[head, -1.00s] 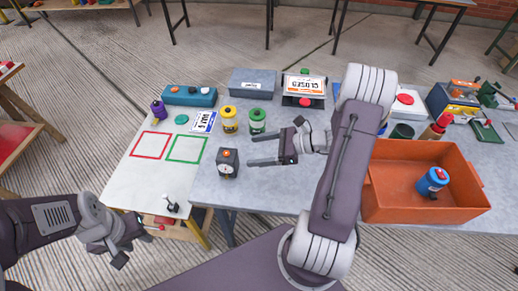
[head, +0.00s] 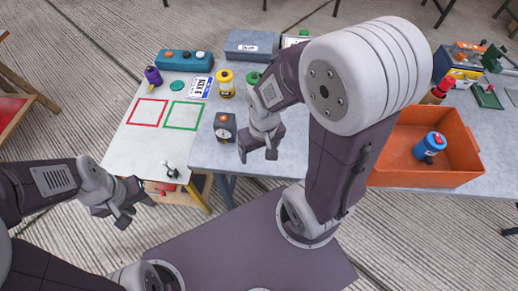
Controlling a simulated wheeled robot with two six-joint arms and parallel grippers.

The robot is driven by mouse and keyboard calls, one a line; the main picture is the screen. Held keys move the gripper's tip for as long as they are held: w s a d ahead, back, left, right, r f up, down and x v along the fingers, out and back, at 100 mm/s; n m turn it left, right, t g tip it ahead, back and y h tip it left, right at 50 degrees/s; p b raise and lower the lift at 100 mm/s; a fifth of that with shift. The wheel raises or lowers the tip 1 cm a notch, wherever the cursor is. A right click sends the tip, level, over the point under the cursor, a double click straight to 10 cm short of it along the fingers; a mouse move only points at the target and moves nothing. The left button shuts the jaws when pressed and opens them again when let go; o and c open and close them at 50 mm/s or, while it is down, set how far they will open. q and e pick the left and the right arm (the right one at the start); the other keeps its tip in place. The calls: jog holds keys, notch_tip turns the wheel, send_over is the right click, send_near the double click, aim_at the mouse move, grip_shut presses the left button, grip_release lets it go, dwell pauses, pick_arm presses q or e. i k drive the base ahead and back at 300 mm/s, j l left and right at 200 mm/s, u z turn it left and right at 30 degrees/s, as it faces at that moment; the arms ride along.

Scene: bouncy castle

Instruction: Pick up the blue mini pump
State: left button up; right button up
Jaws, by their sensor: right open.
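A blue pump-like canister with a red top (head: 430,147) stands inside the orange bin (head: 455,180) at the right; it looks like the blue mini pump. My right gripper (head: 258,153) is open and empty, pointing down over the front part of the grey table, well to the left of the bin. My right arm crosses the view between that gripper and the bin, hiding part of the table and the bin's left side. My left gripper (head: 136,210) appears open and empty, in front of the white table's near edge, far from the bin.
A dark timer-like box (head: 225,126) stands close left of my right gripper. A yellow canister (head: 226,85) and a purple bottle (head: 153,77) stand behind. The white table (head: 130,150) has red and green outlined squares, bare inside. A red bottle (head: 438,91) stands behind the bin.

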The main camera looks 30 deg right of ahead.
aim_at(427, 148)
jog(key=z, duration=2.85)
jog(key=i+l+u, duration=0.15)
jog(key=u, duration=0.25)
jog(key=i+l+u, duration=0.15)
jog(key=l+u, duration=0.25)
jog(key=i+l+u, duration=0.1)
jog(key=u, duration=0.25)
jog(key=l+u, duration=0.4)
